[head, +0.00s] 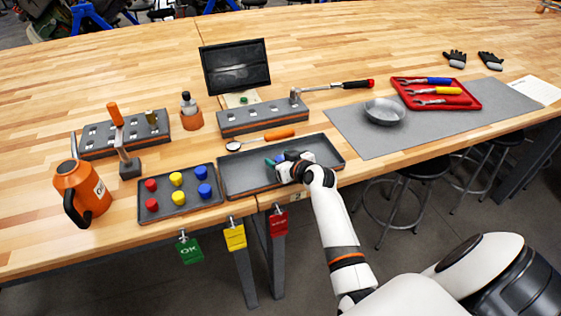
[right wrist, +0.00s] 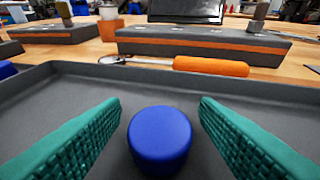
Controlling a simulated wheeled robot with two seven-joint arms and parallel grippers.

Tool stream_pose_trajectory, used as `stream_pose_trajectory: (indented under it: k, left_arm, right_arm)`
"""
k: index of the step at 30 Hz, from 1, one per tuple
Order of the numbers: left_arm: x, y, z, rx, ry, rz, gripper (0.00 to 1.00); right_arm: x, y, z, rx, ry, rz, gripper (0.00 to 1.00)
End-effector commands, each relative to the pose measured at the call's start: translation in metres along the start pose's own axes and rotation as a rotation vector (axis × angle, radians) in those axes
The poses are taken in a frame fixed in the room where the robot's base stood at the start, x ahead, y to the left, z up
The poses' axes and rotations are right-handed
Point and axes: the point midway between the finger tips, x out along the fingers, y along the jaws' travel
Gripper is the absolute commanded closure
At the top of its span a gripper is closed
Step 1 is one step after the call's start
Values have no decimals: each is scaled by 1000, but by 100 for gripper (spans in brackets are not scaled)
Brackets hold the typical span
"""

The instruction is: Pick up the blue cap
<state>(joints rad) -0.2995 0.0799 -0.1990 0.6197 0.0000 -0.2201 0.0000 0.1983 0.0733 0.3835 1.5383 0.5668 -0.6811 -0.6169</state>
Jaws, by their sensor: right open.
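A blue cap (right wrist: 160,140) stands in the long grey tray (right wrist: 60,85), between the two green fingers of my right gripper (right wrist: 160,102) in the right wrist view. The fingers are open, with a gap on each side of the cap. In the head view my right gripper (head: 277,160) is low over the right-hand grey tray (head: 240,177) and mostly hides the cap. Two other blue caps (head: 204,190) sit in the smaller left tray (head: 180,208), beside red caps (head: 151,185) and yellow caps (head: 177,179). My left gripper is not in view.
An inspection mirror with an orange handle (head: 279,134) lies behind the long tray. Behind it are a grey stand (head: 262,120) and a dark screen (head: 235,66). An orange jug (head: 82,190) stands at left. A metal bowl (head: 384,111) and red tool tray (head: 436,94) are at right.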

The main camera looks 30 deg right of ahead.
Motion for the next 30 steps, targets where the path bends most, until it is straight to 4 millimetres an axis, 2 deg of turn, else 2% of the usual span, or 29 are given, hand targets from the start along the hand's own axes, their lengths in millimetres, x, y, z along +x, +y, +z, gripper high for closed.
stream_pose_trajectory:
  k: [3, 13, 23, 26, 30]
  left_arm:
    - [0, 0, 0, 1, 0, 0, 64]
    - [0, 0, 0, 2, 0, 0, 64]
    - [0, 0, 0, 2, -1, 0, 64]
    - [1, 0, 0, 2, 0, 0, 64]
    - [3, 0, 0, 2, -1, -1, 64]
  right_arm:
    - [0, 0, 0, 0, 0, 0, 46]
    - [0, 0, 0, 0, 1, 0, 100]
    - [-1, 0, 2, -1, 0, 0, 100]
    - [-5, 0, 12, -1, -4, 1, 100]
    - [-15, -1, 37, -5, -5, -1, 100]
